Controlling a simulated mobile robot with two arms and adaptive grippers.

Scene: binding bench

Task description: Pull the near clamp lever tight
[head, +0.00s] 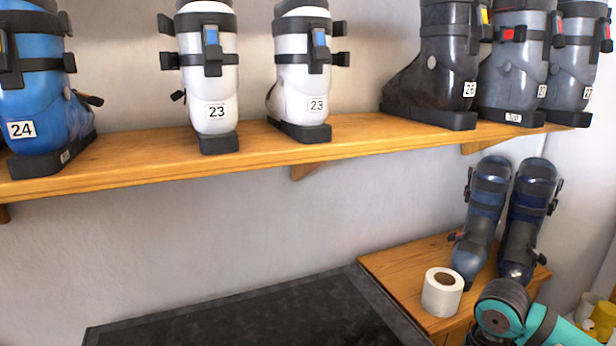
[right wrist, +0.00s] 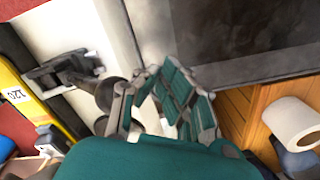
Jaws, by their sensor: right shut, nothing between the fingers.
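In the right wrist view, a black clamp-like fitting (right wrist: 66,74) sits on a pale strip at the left. A dark rounded part (right wrist: 108,93), possibly the lever's knob, reaches from it toward my fingers. My right gripper (right wrist: 172,92) is shut and empty, its teal and grey fingers just right of this dark part. I cannot tell whether they touch it. The lever's full shape is partly hidden by the gripper. In the head view only my teal right arm shows at the bottom right; the clamp is out of that view. My left gripper is in neither view.
The dark bench top (head: 250,312) is bare where visible. A white roll (head: 442,292) and two dark blue boots (head: 484,215) stand on a wooden surface (head: 395,265) beside it. A wooden shelf (head: 350,133) with several ski boots hangs above. A yellow strip (right wrist: 30,98) lies left of the clamp.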

